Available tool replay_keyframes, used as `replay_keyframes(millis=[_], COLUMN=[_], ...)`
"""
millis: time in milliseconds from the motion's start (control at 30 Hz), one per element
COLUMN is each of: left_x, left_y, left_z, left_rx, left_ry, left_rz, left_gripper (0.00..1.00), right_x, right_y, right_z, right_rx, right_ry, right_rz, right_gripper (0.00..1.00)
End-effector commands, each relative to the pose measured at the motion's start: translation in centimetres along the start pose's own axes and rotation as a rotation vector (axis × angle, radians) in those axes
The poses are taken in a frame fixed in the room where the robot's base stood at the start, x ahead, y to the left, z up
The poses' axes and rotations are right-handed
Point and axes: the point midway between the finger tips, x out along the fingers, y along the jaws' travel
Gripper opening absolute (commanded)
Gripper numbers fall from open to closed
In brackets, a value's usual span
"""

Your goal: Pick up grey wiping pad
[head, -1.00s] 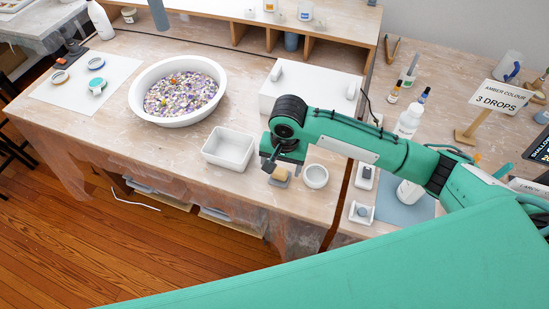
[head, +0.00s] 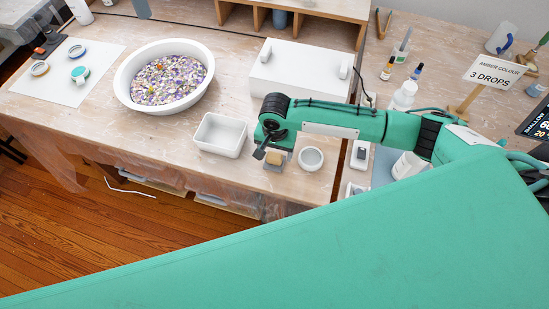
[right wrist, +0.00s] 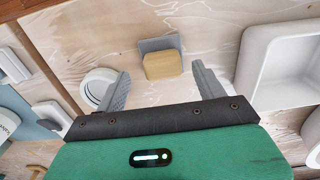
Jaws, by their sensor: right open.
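A grey pad (right wrist: 158,43) shows in the right wrist view as a thin flat piece at the far side of a tan block (right wrist: 162,65). Whether the block rests on the pad or is joined to it, I cannot tell. In the head view the tan block (head: 276,156) sits near the table's front edge, and the grey part is hard to make out. My right gripper (right wrist: 160,70) is open, with its fingertips on either side of the block in the picture and nothing held. In the head view it (head: 263,152) is just left of the block. My left gripper is not in view.
A white rectangular tub (head: 221,149) stands left of the block. A small round white cup (head: 311,159) stands to its right. A white box (head: 300,88) is behind, and a large white bowl (head: 124,80) of coloured chips is at the back left.

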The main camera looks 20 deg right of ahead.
Motion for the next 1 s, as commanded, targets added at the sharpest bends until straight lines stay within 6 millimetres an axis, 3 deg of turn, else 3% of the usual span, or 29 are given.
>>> replay_keyframes(millis=[233, 533, 700, 767, 800, 867, 1000], left_x=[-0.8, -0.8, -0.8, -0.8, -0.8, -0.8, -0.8], left_y=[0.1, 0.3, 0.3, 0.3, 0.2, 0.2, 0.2], left_z=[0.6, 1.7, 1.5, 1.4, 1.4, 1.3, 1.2], left_rx=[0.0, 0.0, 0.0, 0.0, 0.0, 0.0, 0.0], left_ry=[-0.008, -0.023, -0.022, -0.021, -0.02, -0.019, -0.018], left_rz=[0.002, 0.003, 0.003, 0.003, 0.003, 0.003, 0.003], left_gripper=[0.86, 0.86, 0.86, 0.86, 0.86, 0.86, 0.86], right_x=[3.1, 3.7, 3.7, 3.7, 3.7, 3.7, 3.6], right_y=[-0.3, -0.3, -0.2, -0.3, -0.2, -0.2, -0.2], right_z=[-0.2, -0.2, -0.2, -0.2, -0.2, -0.2, -0.2], right_rx=[0.001, 0.0, 0.0, 0.0, 0.0, 0.0, 0.0], right_ry=[0.0, 0.001, 0.001, 0.001, 0.001, 0.001, 0.0], right_rz=[0.001, 0.0, 0.001, 0.001, 0.001, 0.001, 0.001], right_gripper=[0.71, 0.71, 0.38, 0.33, 0.24, 0.18, 0.19])
